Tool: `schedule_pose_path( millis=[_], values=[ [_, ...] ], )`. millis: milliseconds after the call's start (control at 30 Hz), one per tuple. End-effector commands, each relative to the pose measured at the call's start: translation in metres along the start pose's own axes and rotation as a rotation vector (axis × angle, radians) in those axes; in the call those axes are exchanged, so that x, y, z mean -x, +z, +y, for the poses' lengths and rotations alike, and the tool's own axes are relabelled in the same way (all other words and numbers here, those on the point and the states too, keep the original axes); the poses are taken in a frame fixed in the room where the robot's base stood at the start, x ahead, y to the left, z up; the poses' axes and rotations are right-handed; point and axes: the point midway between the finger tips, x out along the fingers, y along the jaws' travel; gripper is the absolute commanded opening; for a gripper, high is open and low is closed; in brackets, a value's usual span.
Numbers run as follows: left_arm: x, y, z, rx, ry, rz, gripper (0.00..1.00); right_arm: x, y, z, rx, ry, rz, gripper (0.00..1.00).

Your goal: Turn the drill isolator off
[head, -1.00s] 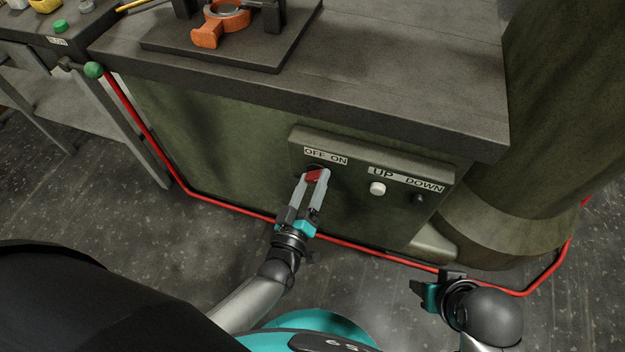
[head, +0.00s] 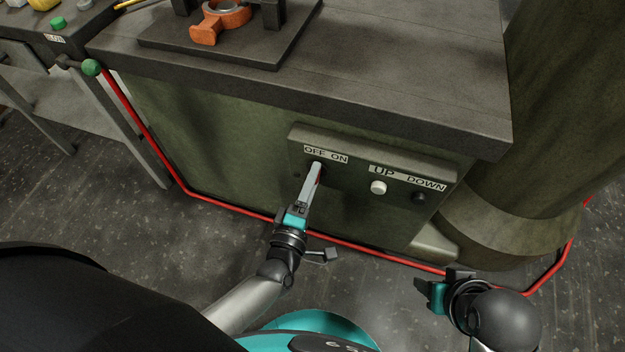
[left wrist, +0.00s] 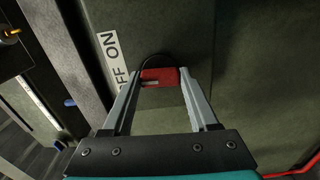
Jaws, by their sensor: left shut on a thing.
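The drill isolator's red handle (head: 319,176) is on the control panel (head: 345,178), under the OFF/ON label (head: 326,155). In the head view only a thin red sliver of it shows. My left gripper (head: 315,170) is shut on the handle, its fingers seen nearly edge-on. In the left wrist view the handle (left wrist: 160,76) sits between the two fingertips, with a dark round base behind it. The label (left wrist: 111,58) there runs steeply at the left. Which mark the handle points to is hard to tell. My right gripper (head: 438,292) is low at the right, away from the panel.
A white button (head: 378,188) and a black button (head: 419,198) sit right of the handle, under UP and DOWN labels. The bench top (head: 400,75) overhangs above. An orange clamp-like part (head: 220,22) lies on it. A thick column (head: 545,130) stands right.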

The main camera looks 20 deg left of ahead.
Motion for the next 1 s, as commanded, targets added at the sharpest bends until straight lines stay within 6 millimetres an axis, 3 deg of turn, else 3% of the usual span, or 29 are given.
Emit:
schedule_pose_path(
  millis=[700,733,1000],
  values=[
    [0.001,0.0007,-0.001,0.074,-0.003,-0.001,0.04,0.0044,-0.0018,0.0026,0.007,0.006,0.007,0.5],
    [0.001,0.0007,-0.001,0.075,-0.003,-0.001,0.63,0.0045,-0.0018,0.0027,0.007,0.006,0.007,0.5],
    [0.0005,0.0004,-0.0005,0.072,-0.002,0.0,0.9,0.0045,-0.0021,0.0024,0.007,0.006,0.008,0.5]
  ],
)
